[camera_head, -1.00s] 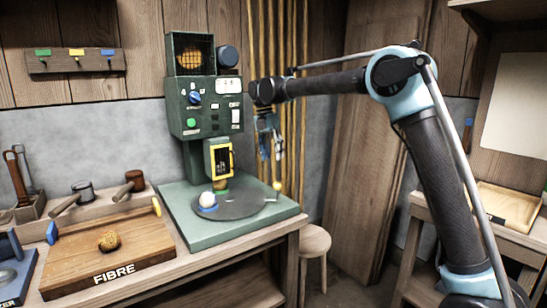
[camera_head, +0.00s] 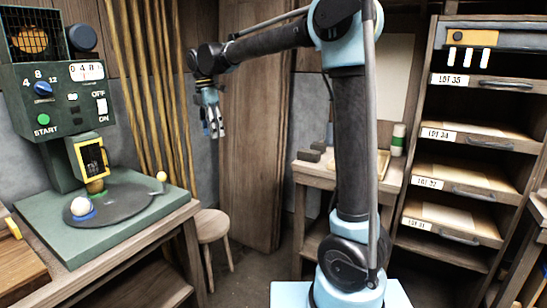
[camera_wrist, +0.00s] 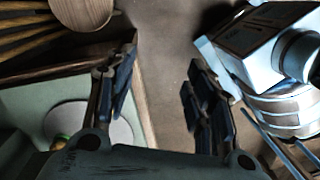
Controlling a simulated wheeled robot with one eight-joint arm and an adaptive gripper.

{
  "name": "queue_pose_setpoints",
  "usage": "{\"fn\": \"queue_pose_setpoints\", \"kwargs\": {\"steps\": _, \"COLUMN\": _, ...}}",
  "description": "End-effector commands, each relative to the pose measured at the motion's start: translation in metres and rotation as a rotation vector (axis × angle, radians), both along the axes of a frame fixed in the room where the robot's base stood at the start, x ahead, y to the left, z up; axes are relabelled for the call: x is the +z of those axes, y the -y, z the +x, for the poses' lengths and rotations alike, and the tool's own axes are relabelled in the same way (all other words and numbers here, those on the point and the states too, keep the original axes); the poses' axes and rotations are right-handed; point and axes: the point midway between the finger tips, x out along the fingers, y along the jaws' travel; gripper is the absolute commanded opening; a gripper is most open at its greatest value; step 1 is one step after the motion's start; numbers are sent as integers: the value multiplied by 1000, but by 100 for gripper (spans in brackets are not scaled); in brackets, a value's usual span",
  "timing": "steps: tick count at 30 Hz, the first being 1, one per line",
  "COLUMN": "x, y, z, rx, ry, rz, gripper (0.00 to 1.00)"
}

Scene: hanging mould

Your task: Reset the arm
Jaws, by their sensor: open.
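My gripper (camera_head: 213,128) hangs pointing down at the end of my raised arm, right of the green machine (camera_head: 75,90) and in front of the wooden wall panel. In the wrist view my gripper (camera_wrist: 160,85) is open, with its two dark fingers apart and nothing between them. Below it in that view lies brown floor. The machine's green base shows at the lower left of the wrist view, with part of its round grey plate (camera_wrist: 95,125).
A white ball (camera_head: 80,206) sits on the machine's dark round plate (camera_head: 112,208). A wooden stool (camera_head: 211,229) stands beside the bench. A drawer cabinet (camera_head: 475,140) with labelled drawers stands at the right. A small table (camera_head: 318,178) is behind my arm. Upright rods line the wall.

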Motion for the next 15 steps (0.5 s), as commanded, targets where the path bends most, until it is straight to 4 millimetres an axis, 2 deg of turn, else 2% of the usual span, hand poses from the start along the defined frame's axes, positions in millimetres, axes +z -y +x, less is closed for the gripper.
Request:
{"fn": "queue_pose_setpoints", "kwargs": {"steps": 1, "x": 0, "y": 22, "z": -1, "rx": -64, "ry": 8, "rz": 6, "gripper": 49}}
{"fn": "queue_pose_setpoints", "kwargs": {"steps": 3, "x": 0, "y": 49, "z": -3, "rx": -155, "ry": 20, "rz": 15, "gripper": 49}}
{"fn": "queue_pose_setpoints", "kwargs": {"steps": 8, "x": -4, "y": 107, "z": -14, "rx": -364, "ry": 47, "rz": 34, "gripper": 49}}
{"fn": "queue_pose_setpoints", "kwargs": {"steps": 15, "x": -19, "y": 189, "z": -41, "rx": -679, "ry": 85, "rz": 64, "gripper": 49}}
